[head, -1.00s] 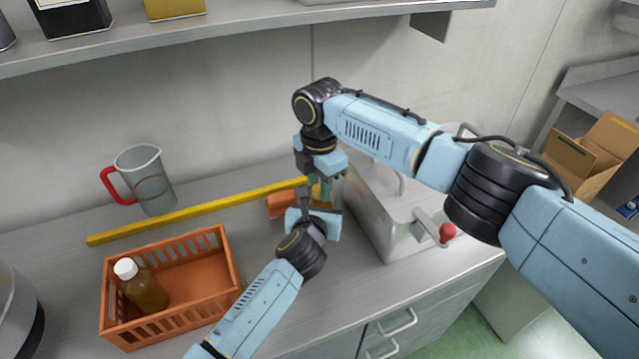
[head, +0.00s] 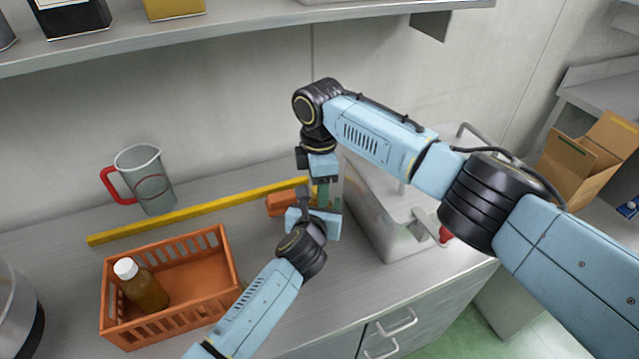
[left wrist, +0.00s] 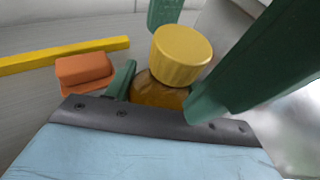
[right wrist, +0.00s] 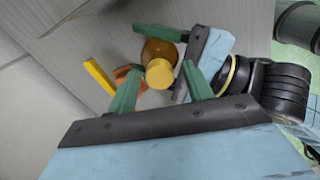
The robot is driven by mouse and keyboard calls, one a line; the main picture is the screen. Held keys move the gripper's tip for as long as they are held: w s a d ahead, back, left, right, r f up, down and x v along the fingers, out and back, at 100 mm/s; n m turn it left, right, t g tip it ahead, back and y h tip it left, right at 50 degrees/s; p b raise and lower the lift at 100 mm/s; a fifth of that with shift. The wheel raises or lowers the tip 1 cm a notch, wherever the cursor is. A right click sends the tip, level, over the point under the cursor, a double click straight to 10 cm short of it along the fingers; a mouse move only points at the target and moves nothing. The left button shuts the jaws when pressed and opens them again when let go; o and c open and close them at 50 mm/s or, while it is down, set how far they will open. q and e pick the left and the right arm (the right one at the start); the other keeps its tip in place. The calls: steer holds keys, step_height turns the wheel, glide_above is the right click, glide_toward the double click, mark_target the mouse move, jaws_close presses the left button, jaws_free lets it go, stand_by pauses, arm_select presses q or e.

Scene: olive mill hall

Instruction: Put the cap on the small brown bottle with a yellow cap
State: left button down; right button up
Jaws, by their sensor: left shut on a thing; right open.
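The small brown bottle (left wrist: 160,92) is gripped between the fingers of my left gripper (left wrist: 155,97), above or on the worktop. The yellow cap (left wrist: 181,55) sits over its mouth; I cannot tell whether it is screwed down. In the right wrist view the cap (right wrist: 160,73) faces the camera, with the brown bottle (right wrist: 159,51) behind it. My right gripper (right wrist: 160,85) is open, its green fingers on either side of the cap, apparently not touching it. In the head view the grippers hide the bottle and cap.
An orange crate (head: 222,240) holds a brown bottle with a white cap (head: 145,287). A yellow bar (head: 200,210) lies behind it, near a jug with a red handle (head: 148,180). An orange block (head: 281,204) lies beside the grippers. A metal box (head: 385,215) stands right.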

steer(key=shift+r, duration=2.3)
steer(key=shift+c, duration=0.4)
steer(key=m, duration=0.2)
steer(key=r+m, duration=0.1)
steer(key=m, duration=0.1)
steer(key=r+m, duration=0.1)
steer(key=shift+a+m, duration=0.1)
steer(key=shift+m, duration=0.3)
steer(key=m, duration=0.1)
steer(key=r+m, duration=0.1)
steer(key=m, duration=0.3)
steer(key=shift+r, duration=0.3)
steer(key=shift+f, duration=0.1)
steer(key=shift+f, duration=3.95)
steer(key=shift+c, duration=0.4)
